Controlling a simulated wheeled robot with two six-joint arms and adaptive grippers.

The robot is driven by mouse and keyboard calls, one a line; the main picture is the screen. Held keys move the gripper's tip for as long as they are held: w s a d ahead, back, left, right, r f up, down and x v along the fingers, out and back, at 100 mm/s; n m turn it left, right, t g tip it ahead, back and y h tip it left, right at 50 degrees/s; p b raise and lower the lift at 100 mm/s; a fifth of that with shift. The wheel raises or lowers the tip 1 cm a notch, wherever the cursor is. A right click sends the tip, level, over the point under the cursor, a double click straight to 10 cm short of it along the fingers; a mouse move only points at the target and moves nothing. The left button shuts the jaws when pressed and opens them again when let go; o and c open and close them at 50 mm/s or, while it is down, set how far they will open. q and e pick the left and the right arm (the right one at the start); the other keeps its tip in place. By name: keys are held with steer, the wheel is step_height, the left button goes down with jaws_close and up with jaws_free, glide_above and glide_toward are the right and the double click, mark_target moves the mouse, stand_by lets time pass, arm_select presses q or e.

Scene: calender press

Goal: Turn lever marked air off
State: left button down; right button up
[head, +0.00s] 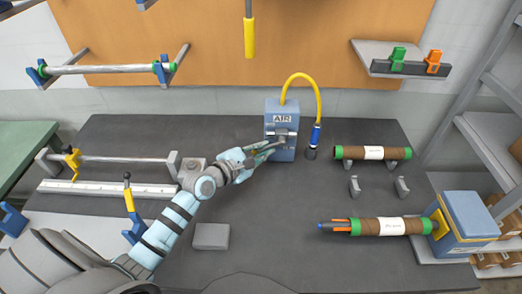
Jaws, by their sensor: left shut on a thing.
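The blue air box (281,110) marked AIR stands at the back middle of the dark bench, with a lever (283,137) on its front. My left gripper (270,148) reaches in from the lower left and is at the front of the box. It is shut on the lever, and its fingers partly hide the lever, so the lever's exact angle is hard to read. My right gripper does not show.
A yellow hose (303,77) loops from the box top to a blue fitting (315,135) beside it. Brown rolls (344,152) lie on the right. The bench (290,225) is clear at front middle.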

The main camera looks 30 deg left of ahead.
arm_select(q)
steer(key=f+n+t+b, duration=0.1)
steer(key=b, duration=0.1)
steer(key=f+n+t+b, duration=0.1)
steer(key=b, duration=0.2)
steer(key=shift+w+d+f+h, duration=0.15)
steer(key=shift+w+d+h, duration=0.05)
steer(key=shift+d+h, duration=0.2)
steer(key=shift+b, duration=0.4)
steer(key=shift+r, duration=0.25)
steer(key=c, duration=1.7)
jaws_free()
steer(key=shift+w, duration=0.1)
steer(key=shift+o, duration=0.2)
steer(key=shift+w+f, duration=0.15)
steer(key=shift+w, duration=0.15)
steer(key=v, duration=1.1)
steer(key=shift+s+a+f, duration=0.1)
steer(key=shift+f, duration=0.05)
steer(key=shift+s+a, duration=0.1)
steer(key=shift+s, duration=0.4)
steer(key=shift+w, duration=0.1)
steer(key=shift+c, duration=0.2)
